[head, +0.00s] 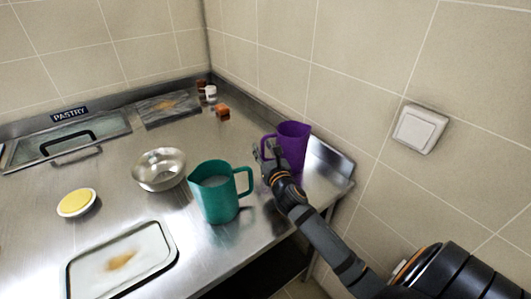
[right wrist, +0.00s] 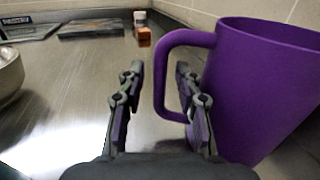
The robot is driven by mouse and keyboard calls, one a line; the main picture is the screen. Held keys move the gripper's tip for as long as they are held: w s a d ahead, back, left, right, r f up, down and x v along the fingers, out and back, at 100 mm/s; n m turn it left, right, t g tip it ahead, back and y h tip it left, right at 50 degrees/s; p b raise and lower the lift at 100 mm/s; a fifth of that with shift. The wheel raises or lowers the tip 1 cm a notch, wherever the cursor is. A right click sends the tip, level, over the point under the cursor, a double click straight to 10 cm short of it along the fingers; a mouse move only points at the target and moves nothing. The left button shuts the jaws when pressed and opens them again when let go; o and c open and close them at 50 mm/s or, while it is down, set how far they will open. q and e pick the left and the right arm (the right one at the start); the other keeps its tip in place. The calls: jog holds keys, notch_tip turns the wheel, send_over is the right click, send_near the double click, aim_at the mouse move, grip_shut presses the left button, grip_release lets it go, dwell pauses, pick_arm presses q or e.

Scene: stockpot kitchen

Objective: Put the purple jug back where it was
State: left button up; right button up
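The purple jug (head: 294,144) stands upright near the right end of the steel counter, close to the tiled wall, its handle toward the left. Its base is partly hidden by my right arm in the head view. In the right wrist view the jug (right wrist: 262,85) fills the right side. My right gripper (head: 268,158) is at the handle. In the right wrist view its fingers (right wrist: 160,100) are apart, with the handle bar between them; the right finger shows in the handle's opening. I see no grip on the handle. My left gripper is not in view.
A teal jug (head: 217,196) stands just left of my right gripper. A steel bowl (head: 158,170), a yellow-topped dish (head: 76,203) and a tray (head: 122,260) lie further left. Small jars (head: 211,94) and an orange block (head: 222,112) stand at the back. The counter's front edge is near.

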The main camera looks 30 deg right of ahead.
jog(key=b+v, duration=0.1)
jog(key=v, duration=1)
jog(key=shift+s+b, duration=0.2)
jog(key=shift+b, duration=0.15)
jog(key=shift+s+a+r, duration=0.15)
jog(key=shift+s, duration=0.2)
